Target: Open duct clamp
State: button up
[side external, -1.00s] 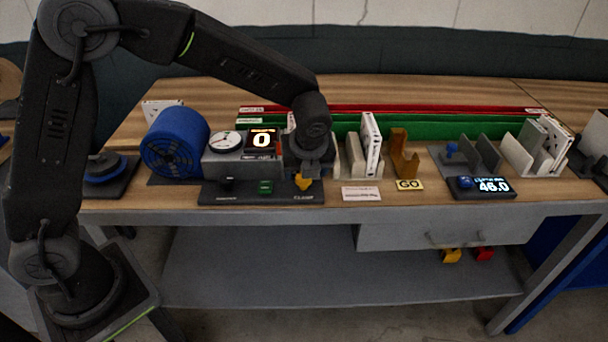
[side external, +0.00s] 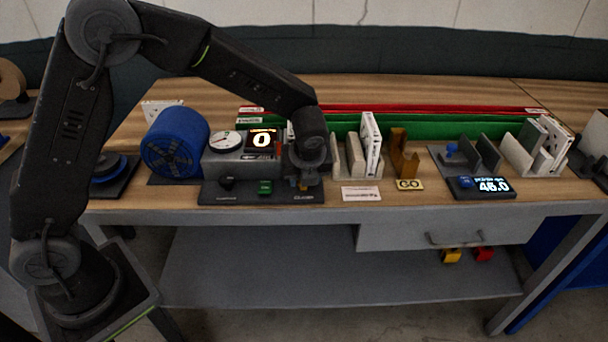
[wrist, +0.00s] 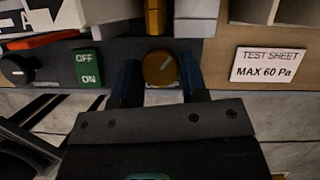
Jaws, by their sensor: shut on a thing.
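The clamp knob is a round orange dial with a pale pointer mark (wrist: 159,68), on the dark control panel. In the wrist view its mark points up and to the right. My gripper (wrist: 158,78) has its two blue fingers on either side of the knob and is shut on it. In the side view my gripper (side external: 306,178) is low over the right end of the panel (side external: 222,196), and only a bit of orange shows below it. The knob's label is mostly hidden by the gripper in the wrist view.
A green OFF/ON switch (wrist: 88,67) and a black knob (wrist: 16,70) sit left on the panel. A test sheet reading MAX 60 Pa (wrist: 268,65) lies to the right. The blue fan (side external: 175,143), gauge (side external: 224,142) and display reading 0 (side external: 262,140) stand behind.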

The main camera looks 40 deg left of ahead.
jog(key=shift+c, duration=1)
jog(key=shift+w+n+g, duration=0.1)
jog(key=shift+n+g, duration=0.5)
jog(key=shift+n, duration=0.9)
jog(key=o, duration=0.9)
jog(key=shift+y, duration=0.3)
jog(key=m+t, duration=0.1)
jog(key=m, duration=0.1)
jog(key=shift+m, duration=0.3)
jog(key=v, duration=1.4)
jog(key=shift+a, duration=0.35)
jog(key=shift+c, duration=0.3)
